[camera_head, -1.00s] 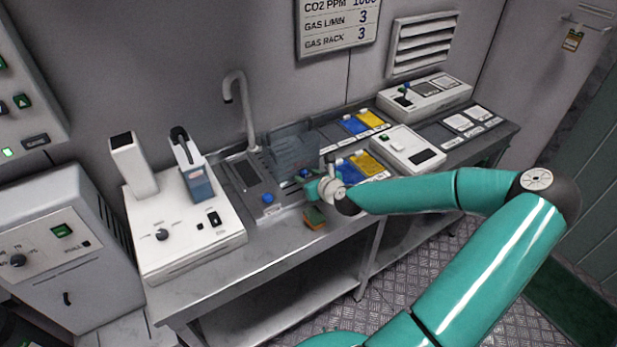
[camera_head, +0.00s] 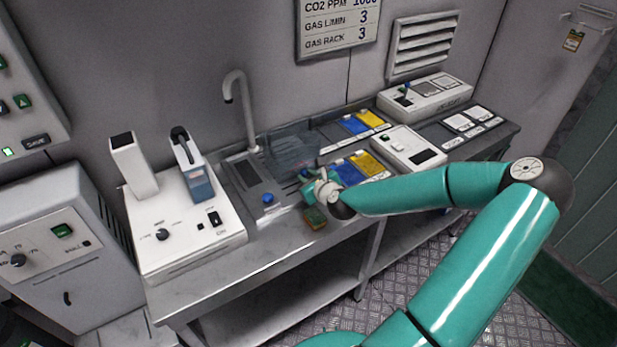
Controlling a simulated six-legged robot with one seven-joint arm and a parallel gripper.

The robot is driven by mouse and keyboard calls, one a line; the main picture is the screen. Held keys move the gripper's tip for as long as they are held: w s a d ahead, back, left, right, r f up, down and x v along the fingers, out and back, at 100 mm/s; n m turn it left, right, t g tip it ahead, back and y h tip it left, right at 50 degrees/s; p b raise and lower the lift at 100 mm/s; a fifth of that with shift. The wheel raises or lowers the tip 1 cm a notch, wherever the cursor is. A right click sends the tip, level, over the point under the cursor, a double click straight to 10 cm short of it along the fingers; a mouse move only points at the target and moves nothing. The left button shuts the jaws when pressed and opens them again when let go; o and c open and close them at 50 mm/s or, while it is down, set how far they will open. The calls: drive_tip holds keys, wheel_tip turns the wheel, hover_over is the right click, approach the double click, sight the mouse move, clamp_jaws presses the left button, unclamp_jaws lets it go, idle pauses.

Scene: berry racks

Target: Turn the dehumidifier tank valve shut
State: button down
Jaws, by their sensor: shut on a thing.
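A clear bluish tank (camera_head: 291,148) stands at the back of the metal counter, behind my gripper and tilted in the picture. My gripper (camera_head: 306,187) is at the tank's lower front, right of centre, and is shut on a small part there that looks like the tank valve. The fingers and wrist hide most of this part, so I cannot read its angle.
A blue knob (camera_head: 268,198) sits on a grey panel beside the tap (camera_head: 240,100). A green and orange block (camera_head: 314,217) lies at the counter's front edge. A white device (camera_head: 180,235) is left. Blue and yellow pads (camera_head: 365,162) and a white box (camera_head: 408,147) are right.

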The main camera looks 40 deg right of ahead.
drive_tip(key=shift+a+n+h, duration=0.15)
drive_tip(key=shift+n+h, duration=0.65)
drive_tip(key=shift+n, duration=0.3)
drive_tip(key=c, duration=1.2)
unclamp_jaws()
drive_tip(key=shift+c, duration=0.2)
drive_tip(key=shift+s, duration=0.15)
